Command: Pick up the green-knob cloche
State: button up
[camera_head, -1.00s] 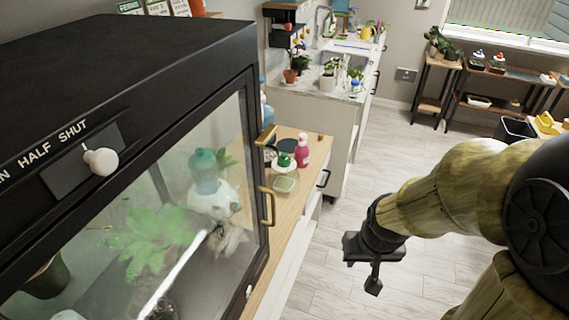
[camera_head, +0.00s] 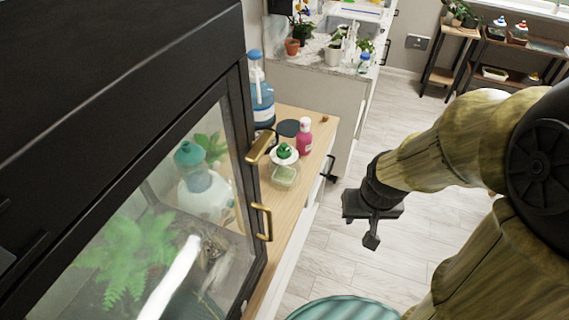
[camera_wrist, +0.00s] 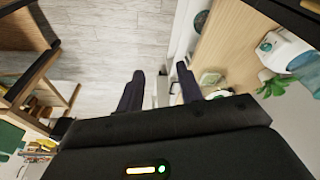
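What looks like the green-knob cloche (camera_head: 284,153) stands on the wooden counter beyond the glass cabinet in the head view. Its green knob tops a white rim, with a clear, greenish body below. My gripper (camera_head: 371,238) hangs over the floor to its right, apart from it and empty. In the wrist view my gripper (camera_wrist: 160,88) has its two dark fingers spread with nothing between them. A small pale greenish thing (camera_wrist: 210,78) shows beside the right finger there; I cannot tell if it is the cloche.
A black glass-fronted cabinet (camera_head: 130,75) with brass handles fills the left. A pink bottle (camera_head: 303,138), a dark round thing (camera_head: 288,128) and a blue bottle (camera_head: 260,100) stand near the cloche. A teal ribbed round thing (camera_head: 345,308) is at the bottom. Floor lies clear beyond my gripper.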

jog(key=o, duration=0.8)
jog(key=shift+w+a+f+t+b, duration=0.15)
jog(key=shift+w+a+f+b, duration=0.05)
jog(key=shift+w+f+b, duration=0.2)
jog(key=shift+w+a+f+t+b, duration=0.15)
jog(key=shift+w+a+f+b, duration=0.15)
jog(key=shift+f, duration=0.2)
jog(key=w+a+f+t+y+b, duration=0.1)
jog(key=w+a+f+t+b, duration=0.4)
jog(key=w+b, duration=0.1)
jog(key=w+a+f+n+t+y+b, duration=0.1)
jog(key=w+a+f+t+b, duration=0.3)
jog(key=w+f+b, duration=0.1)
jog(key=w+a+f+t+b, duration=0.5)
jog(key=w+f+b, duration=0.1)
jog(key=w+b, duration=0.1)
jog(key=shift+w+a+f+n+t+y+b, duration=0.1)
jog(key=shift+w+a+n+t+y+b, duration=0.25)
jog(key=shift+b, duration=0.2)
